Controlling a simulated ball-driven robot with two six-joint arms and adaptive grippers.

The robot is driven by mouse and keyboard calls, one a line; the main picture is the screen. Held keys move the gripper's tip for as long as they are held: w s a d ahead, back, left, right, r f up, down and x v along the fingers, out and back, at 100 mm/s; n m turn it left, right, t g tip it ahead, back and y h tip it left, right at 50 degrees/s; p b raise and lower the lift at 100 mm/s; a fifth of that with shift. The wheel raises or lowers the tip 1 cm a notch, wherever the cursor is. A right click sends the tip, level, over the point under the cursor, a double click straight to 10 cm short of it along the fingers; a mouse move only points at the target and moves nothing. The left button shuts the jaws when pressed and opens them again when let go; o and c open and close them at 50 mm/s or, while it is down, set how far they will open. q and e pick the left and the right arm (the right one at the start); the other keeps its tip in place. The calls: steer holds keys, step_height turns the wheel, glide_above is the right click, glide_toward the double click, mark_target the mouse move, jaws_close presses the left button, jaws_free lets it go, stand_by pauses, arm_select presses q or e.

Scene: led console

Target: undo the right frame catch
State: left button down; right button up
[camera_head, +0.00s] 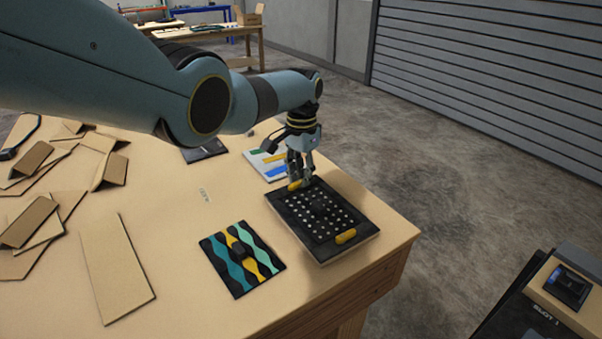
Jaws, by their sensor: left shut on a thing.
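A second yellow catch (294,186) sits at the far edge. My left gripper (299,181) points down there and is shut on this far catch; the fingers partly hide it. I cannot tell whether either catch is turned. My right gripper is out of view.
A patterned teal and yellow panel (241,259) lies left of the console. A white card with coloured bars (267,165) and a dark panel (204,149) lie behind. Cardboard pieces (115,268) cover the table's left side. A SLOT 1 unit (568,287) stands at lower right.

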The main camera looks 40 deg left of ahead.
arm_select(q)
steer(key=shift+m, duration=1)
steer(key=c, duration=1.3)
jaws_free()
steer(key=shift+c, duration=0.2)
step_height(320, 180, up, 12)
